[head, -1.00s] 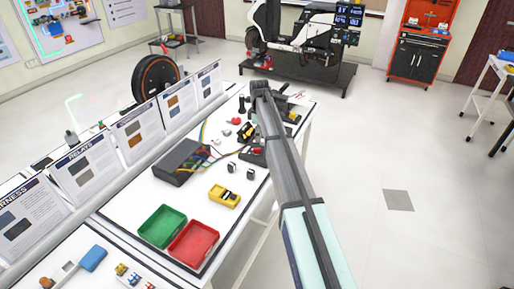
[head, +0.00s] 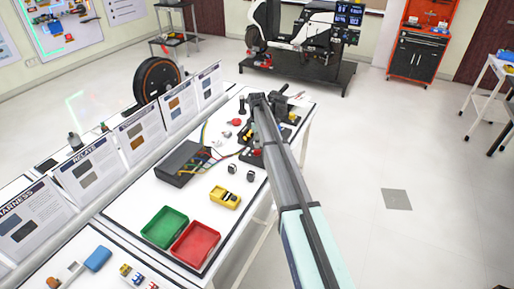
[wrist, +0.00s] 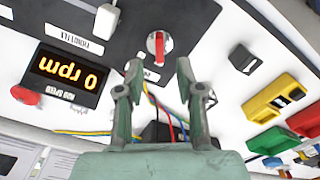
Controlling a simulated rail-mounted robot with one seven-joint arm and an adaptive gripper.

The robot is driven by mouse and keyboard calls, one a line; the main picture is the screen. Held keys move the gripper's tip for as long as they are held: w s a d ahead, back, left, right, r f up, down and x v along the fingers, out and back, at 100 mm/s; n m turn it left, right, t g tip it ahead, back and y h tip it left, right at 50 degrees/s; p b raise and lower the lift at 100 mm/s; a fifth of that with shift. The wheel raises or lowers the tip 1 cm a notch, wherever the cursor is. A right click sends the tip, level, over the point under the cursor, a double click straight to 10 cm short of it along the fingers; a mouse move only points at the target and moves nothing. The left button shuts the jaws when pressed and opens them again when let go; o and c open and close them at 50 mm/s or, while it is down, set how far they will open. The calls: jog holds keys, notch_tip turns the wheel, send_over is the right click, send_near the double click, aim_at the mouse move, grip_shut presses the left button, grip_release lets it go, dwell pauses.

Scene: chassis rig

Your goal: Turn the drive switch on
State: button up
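The bar lies roughly along the picture's vertical. I cannot read whether that label names the drive switch. A display (wrist: 68,73), upside down, reads 0 rpm. My gripper (wrist: 159,68) is open and empty, its fingers spread to either side below the red switch in the picture; contact is not visible. In the head view, my gripper (head: 256,98) is over the bench's far end, and my arm hides part of the panel.
A red button (wrist: 26,96) and a white block (wrist: 106,21) are near the display. Coloured wires run below the switch. Sign boards line the left edge.

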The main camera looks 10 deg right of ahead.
aim_at(257, 152)
jog(key=shift+f+p, duration=0.65)
jog(key=shift+f, duration=2.05)
grip_shut()
